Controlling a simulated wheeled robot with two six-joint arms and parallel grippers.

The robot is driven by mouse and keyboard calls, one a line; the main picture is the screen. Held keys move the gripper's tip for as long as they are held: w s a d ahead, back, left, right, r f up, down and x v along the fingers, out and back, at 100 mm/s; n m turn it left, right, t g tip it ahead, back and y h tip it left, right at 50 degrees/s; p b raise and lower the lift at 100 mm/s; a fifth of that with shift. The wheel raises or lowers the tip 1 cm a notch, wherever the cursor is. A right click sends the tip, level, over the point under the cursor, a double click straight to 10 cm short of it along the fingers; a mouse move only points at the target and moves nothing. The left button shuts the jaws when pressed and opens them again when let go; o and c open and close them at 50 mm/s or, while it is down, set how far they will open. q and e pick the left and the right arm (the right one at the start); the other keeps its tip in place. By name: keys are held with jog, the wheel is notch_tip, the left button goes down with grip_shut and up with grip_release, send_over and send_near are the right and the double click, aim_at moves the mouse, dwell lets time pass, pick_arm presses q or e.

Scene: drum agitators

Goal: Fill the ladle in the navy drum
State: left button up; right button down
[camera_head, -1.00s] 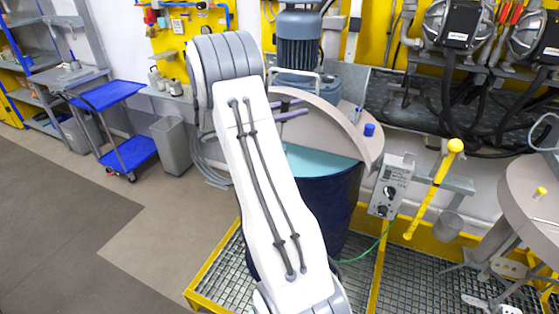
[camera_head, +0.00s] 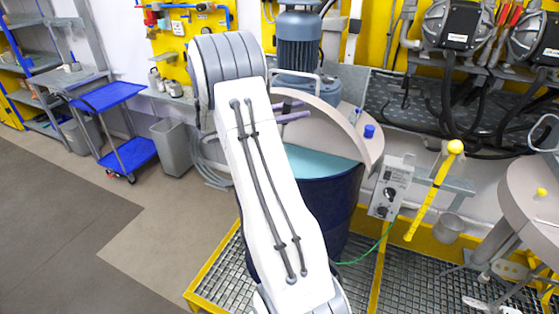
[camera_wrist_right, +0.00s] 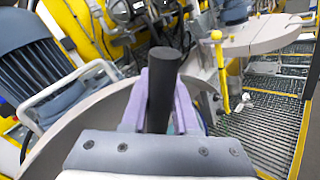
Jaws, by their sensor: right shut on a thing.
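The navy drum (camera_head: 338,212) stands behind and partly hidden by my white right arm. Pale teal liquid (camera_head: 322,165) shows through the open part of its grey lid (camera_head: 338,118). My right gripper (camera_head: 291,110) shows as purple fingers over the lid, beside the arm. In the right wrist view the purple fingers (camera_wrist_right: 160,98) are shut on a dark upright handle (camera_wrist_right: 163,88), which I take to be the ladle's. The ladle's bowl is hidden in both views, so I cannot tell whether it holds liquid. My left gripper is not in view.
A grey-blue motor (camera_head: 299,42) stands over the drum. A control box (camera_head: 390,188) and a yellow lever (camera_head: 434,190) are to its right. Another grey-topped vessel (camera_head: 535,200) is at the far right. A blue cart (camera_head: 125,155) and a grey bin (camera_head: 172,145) stand left.

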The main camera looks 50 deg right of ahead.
jog(key=shift+r, duration=0.15)
notch_tip(320, 180, up, 7)
jog(key=p, duration=0.5)
dwell(0.4)
jog(key=s+a+b, duration=0.1)
jog(key=s+a, duration=0.1)
jog(key=a, duration=0.7)
jog(key=s+a, duration=0.3)
jog(key=a, duration=0.7)
jog(key=shift+s+b, duration=0.3)
jog(key=shift+b, duration=0.05)
dwell(0.8)
jog(key=shift+a, duration=0.1)
